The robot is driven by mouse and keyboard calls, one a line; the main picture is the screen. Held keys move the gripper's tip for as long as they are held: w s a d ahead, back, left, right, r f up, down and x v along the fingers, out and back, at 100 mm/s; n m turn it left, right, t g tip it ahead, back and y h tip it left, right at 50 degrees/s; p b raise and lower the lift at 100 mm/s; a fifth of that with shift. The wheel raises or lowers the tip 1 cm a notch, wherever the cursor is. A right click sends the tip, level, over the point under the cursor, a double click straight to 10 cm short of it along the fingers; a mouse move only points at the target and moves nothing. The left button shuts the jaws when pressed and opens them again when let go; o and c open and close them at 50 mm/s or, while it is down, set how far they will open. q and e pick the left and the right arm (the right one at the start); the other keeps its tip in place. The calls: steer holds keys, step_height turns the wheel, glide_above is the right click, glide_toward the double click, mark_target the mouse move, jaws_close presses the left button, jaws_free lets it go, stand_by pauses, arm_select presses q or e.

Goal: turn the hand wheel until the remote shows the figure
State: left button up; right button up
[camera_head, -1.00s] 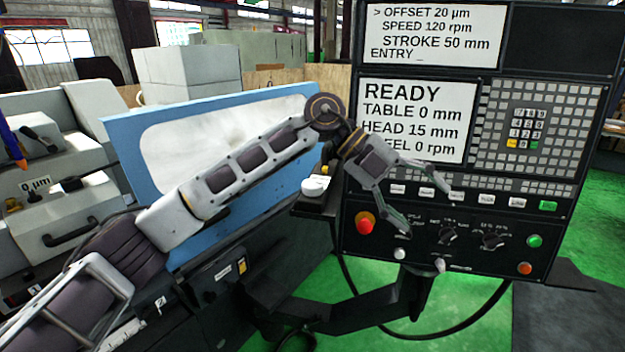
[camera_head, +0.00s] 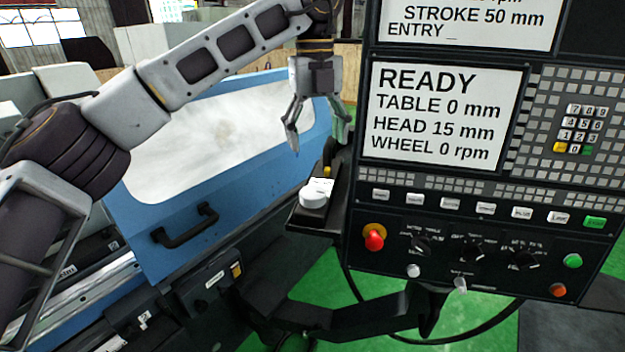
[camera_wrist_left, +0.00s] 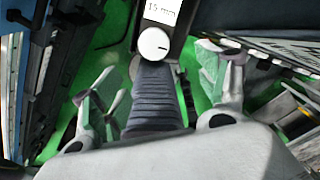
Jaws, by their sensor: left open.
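The remote (camera_head: 323,186) lies on a dark shelf (camera_head: 300,218) left of the control panel. Its small display (camera_wrist_left: 162,11) reads 15 mm in the wrist view. The white round hand wheel (camera_head: 313,198) sits beside the display; a dark mark shows on its face in the wrist view (camera_wrist_left: 152,44). My left gripper (camera_head: 318,137) is open, empty and pointing down above the remote, apart from it. In the wrist view the hand wheel shows beyond the gap between the fingers (camera_wrist_left: 158,78). My right gripper is not in view.
The control panel (camera_head: 480,225) stands close on the right. Its screen (camera_head: 443,115) reads READY, TABLE 0 mm, HEAD 15 mm, WHEEL 0 rpm. A red button (camera_head: 374,240) juts out right of the shelf. A blue door (camera_head: 165,215) with a dark handle (camera_head: 185,228) is at left.

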arm_select(q)
glide_above(312, 191)
steer(key=shift+f, duration=3.6)
steer(key=shift+f+p, duration=0.4)
steer(key=shift+f, duration=2.45)
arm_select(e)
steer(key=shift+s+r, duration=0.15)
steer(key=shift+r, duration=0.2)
arm_select(q)
steer(key=c, duration=1)
steer(key=shift+c, duration=0.2)
steer(key=shift+m, duration=0.3)
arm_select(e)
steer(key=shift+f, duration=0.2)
